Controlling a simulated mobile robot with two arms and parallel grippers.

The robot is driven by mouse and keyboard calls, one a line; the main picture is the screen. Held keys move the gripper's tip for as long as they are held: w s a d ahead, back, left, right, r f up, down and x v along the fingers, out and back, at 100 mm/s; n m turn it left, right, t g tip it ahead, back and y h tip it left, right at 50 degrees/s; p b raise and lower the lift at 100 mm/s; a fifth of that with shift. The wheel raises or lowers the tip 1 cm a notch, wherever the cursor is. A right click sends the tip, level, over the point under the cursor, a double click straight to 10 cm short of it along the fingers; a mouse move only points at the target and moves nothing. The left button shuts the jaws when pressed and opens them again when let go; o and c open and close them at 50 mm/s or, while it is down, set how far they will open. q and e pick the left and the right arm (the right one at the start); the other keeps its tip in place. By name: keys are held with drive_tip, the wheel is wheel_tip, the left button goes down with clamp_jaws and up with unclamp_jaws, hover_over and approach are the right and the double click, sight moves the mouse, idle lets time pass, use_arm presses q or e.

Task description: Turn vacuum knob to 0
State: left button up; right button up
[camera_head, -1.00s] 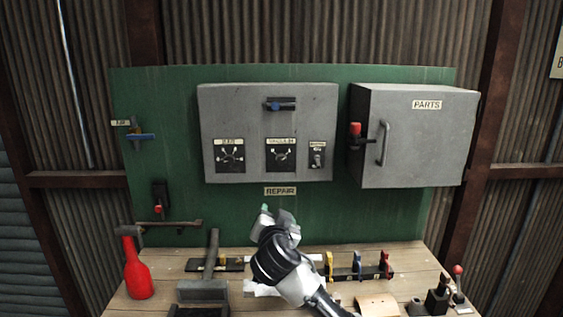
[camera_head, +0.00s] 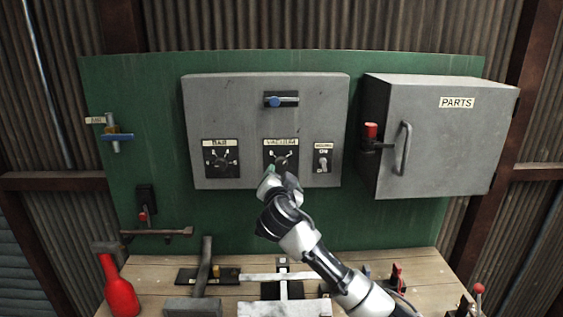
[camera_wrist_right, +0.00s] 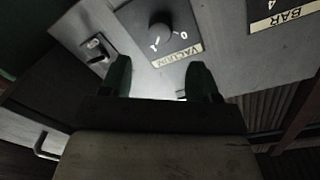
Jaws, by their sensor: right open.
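The vacuum knob (camera_head: 281,162) is a dark knob on a black plate labelled VACUUM, on the front of the grey control box (camera_head: 230,105). In the right wrist view the round black knob (camera_wrist_right: 162,27) shows upside down, with a 0 mark and another mark on its plate. My right gripper (camera_head: 274,178) is just below the knob in the head view and covers the lower edge of its plate. In the right wrist view its two green-tipped fingers (camera_wrist_right: 158,80) are apart and empty, with the knob beyond them. My left gripper is not in view.
A similar BAR knob (camera_head: 221,162) is left of the vacuum plate, and a small switch (camera_head: 323,162) is right of it. A blue handle (camera_head: 284,101) is above. The grey PARTS cabinet (camera_head: 450,140) stands right. Tools and a red bottle (camera_head: 121,296) are on the wooden bench (camera_head: 150,268).

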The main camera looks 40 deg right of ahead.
sight(281, 165)
drive_tip(key=x, duration=0.1)
drive_tip(key=p+x, duration=0.1)
drive_tip(key=x, duration=0.1)
drive_tip(key=shift+r, duration=0.3)
drive_tip(key=p+x, duration=0.1)
drive_tip(key=x, duration=0.3)
drive_tip(key=shift+f+p, duration=0.4)
drive_tip(key=shift+w+d, duration=0.15)
drive_tip(key=shift+w, duration=0.1)
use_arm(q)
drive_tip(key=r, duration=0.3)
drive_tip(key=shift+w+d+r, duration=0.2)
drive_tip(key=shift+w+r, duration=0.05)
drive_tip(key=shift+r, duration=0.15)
use_arm(e)
drive_tip(key=c, duration=0.9)
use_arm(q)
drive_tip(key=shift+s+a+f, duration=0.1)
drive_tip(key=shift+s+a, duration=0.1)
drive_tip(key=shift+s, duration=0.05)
use_arm(e)
drive_tip(key=shift+f, duration=0.1)
